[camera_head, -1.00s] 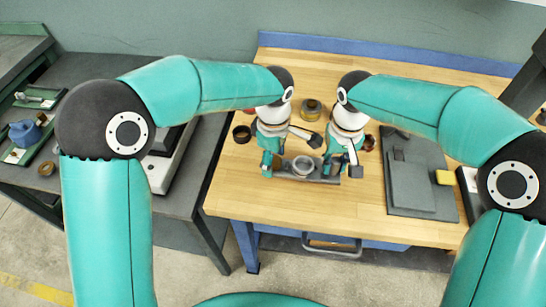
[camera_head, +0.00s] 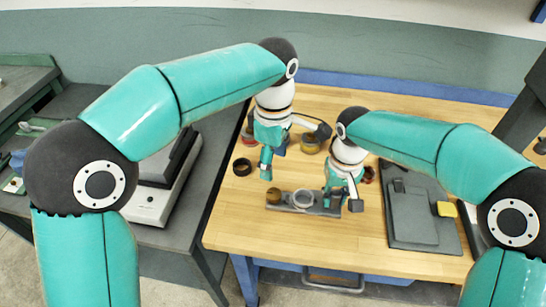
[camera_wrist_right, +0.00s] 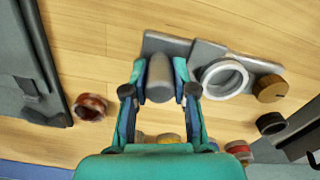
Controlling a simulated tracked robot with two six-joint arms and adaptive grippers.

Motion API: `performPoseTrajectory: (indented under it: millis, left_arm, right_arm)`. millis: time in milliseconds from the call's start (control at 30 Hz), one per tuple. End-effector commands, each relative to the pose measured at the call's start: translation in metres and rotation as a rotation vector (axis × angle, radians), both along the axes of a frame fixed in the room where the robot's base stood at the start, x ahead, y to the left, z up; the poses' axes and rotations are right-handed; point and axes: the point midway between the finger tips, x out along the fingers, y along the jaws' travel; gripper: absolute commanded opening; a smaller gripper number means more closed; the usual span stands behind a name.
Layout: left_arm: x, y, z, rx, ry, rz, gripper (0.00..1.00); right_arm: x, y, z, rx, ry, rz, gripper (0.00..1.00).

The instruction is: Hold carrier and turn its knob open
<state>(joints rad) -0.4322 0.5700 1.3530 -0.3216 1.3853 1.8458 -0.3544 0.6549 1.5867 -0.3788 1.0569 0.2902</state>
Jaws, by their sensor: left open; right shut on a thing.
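The carrier (camera_head: 318,210) is a grey plate lying on the wooden table, with a pale ring (camera_head: 302,198) set in its middle. A brown round knob (camera_head: 273,196) is at its left end; in the right wrist view the knob (camera_wrist_right: 270,88) is at the plate's right end. My right gripper (camera_wrist_right: 160,85) is shut on the carrier's grey cylindrical handle (camera_wrist_right: 160,75), at the end away from the knob. My left gripper (camera_head: 266,172) is open and empty, above and behind the knob, apart from it. Its far finger is partly hidden in the head view.
A dark ring (camera_head: 242,167) stands left of my left gripper. A yellow-brown jar (camera_head: 311,144) is behind the carrier. A reddish-brown ring (camera_wrist_right: 90,107) lies beside my right gripper. A grey fixture (camera_head: 410,220) with a yellow block (camera_head: 446,209) is at right. The table front is clear.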

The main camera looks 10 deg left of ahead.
Motion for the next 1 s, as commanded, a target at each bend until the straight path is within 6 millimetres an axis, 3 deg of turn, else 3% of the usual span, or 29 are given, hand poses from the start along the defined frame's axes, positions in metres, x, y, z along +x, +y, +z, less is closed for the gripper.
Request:
performPoseTrajectory:
  millis: [267, 300, 433, 767, 1000]
  left_arm:
    - [0.0, 0.0, 0.002, 0.0, 0.001, 0.0, 0.64]
    - [0.0, 0.0, 0.002, 0.0, 0.001, 0.0, 0.64]
    - [0.0, 0.0, 0.002, 0.0, 0.001, 0.0, 0.64]
    - [0.0, 0.0, 0.002, 0.0, 0.0, 0.0, 0.64]
    - [0.0, 0.0, 0.002, 0.0, 0.0, 0.0, 0.64]
  right_arm:
    - [0.0, 0.0, 0.0, 0.001, 0.001, 0.001, 0.0]
    - [0.0, 0.0, 0.0, 0.001, 0.001, 0.001, 0.33]
    - [0.0, 0.0, 0.0, 0.0, 0.001, 0.0, 0.55]
    - [0.0, 0.0, 0.001, 0.0, 0.0, 0.0, 0.56]
    - [0.001, 0.0, 0.024, 0.002, -0.003, 0.0, 0.56]
